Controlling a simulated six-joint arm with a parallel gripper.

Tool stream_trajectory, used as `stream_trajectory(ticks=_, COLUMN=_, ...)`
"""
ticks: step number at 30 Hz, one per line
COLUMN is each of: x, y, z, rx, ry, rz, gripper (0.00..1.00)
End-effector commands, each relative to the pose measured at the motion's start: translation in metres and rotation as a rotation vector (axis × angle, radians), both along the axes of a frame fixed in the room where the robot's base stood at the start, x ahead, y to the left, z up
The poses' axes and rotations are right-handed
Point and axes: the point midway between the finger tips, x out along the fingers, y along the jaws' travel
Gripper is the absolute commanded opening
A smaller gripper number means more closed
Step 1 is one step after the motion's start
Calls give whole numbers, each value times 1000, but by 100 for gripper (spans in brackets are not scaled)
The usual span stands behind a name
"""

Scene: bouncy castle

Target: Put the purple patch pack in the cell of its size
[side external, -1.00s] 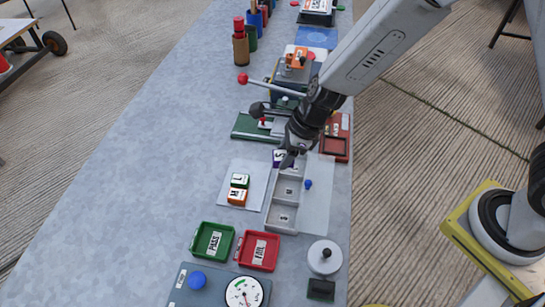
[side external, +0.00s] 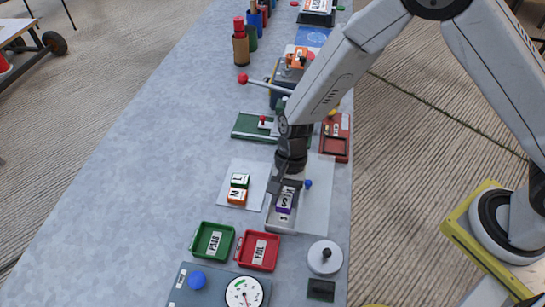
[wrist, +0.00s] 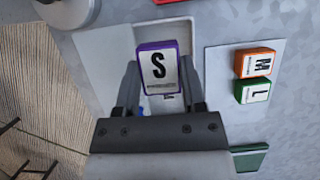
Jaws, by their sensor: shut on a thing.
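The purple patch pack (side external: 284,207) has a white face marked S. It also shows in the wrist view (wrist: 158,68), upright between the two fingers. My gripper (side external: 284,188) is shut on the pack and holds it over the grey cell tray (side external: 281,230). The tray's wall also shows in the wrist view (wrist: 146,29). The pack and fingers cover most of the cells and their labels. I cannot tell how high the pack is above the cell floor.
An orange pack marked M (side external: 236,197) and a green pack marked L (side external: 240,181) sit on a pale mat left of the tray. Green PASS (side external: 212,240) and red FAIL (side external: 259,250) trays stand nearer the front. A small blue knob (side external: 308,184) is right of the tray.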

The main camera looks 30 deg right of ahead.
Motion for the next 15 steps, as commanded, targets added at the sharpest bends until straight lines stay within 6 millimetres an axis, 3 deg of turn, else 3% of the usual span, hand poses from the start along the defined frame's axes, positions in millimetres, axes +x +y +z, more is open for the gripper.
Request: stream_trajectory(ticks=15, x=0, y=0, z=-9, rx=0, ry=-2, rz=19, gripper=0)
